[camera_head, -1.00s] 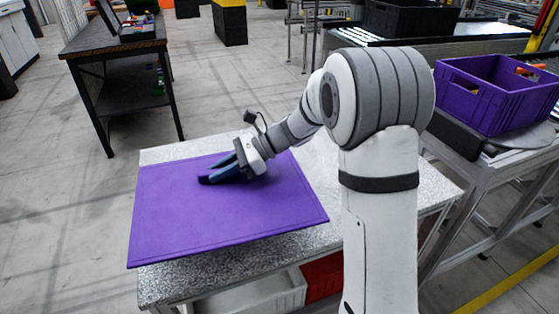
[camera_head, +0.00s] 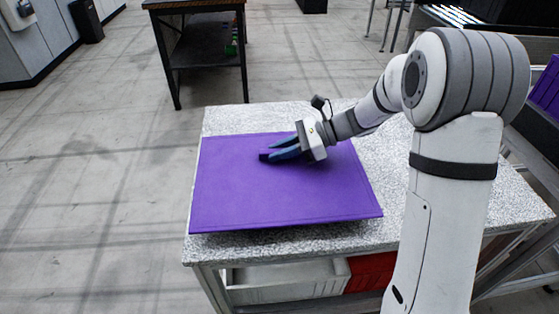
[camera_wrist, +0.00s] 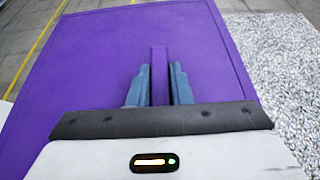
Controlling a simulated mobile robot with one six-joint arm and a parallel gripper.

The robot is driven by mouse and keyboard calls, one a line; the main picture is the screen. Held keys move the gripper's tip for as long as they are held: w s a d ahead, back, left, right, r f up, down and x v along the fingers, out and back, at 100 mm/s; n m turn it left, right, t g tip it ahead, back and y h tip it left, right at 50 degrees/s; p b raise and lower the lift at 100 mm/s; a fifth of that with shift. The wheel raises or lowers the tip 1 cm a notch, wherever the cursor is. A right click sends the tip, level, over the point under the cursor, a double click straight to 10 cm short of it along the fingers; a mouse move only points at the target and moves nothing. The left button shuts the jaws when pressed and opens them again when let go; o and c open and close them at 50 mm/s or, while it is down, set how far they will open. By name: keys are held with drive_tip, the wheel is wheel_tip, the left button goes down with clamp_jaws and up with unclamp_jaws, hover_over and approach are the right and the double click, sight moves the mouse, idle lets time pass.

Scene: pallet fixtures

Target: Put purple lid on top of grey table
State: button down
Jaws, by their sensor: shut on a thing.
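The purple lid (camera_head: 250,190) is a flat rectangular panel over the left part of the grey speckled table (camera_head: 430,205). A shadow shows under its front edge, and I cannot tell whether it rests on the table or hovers just above it. My gripper (camera_head: 272,152) reaches over the lid from the right. In the wrist view, the fingers (camera_wrist: 158,85) are shut on a raised purple handle of the lid (camera_wrist: 90,70). The grey table top (camera_wrist: 275,55) shows to the right of the lid there.
A white bin (camera_head: 285,280) and a red bin (camera_head: 372,272) sit under the table top. A dark workbench (camera_head: 200,45) stands behind. A purple crate (camera_head: 546,90) is at the right edge. The table's right part is bare.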

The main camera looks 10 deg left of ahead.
sight(280, 162)
drive_tip(key=shift+f, duration=1.65)
drive_tip(key=shift+s, duration=0.1)
drive_tip(key=shift+f, duration=0.15)
drive_tip(key=c, duration=1.3)
unclamp_jaws()
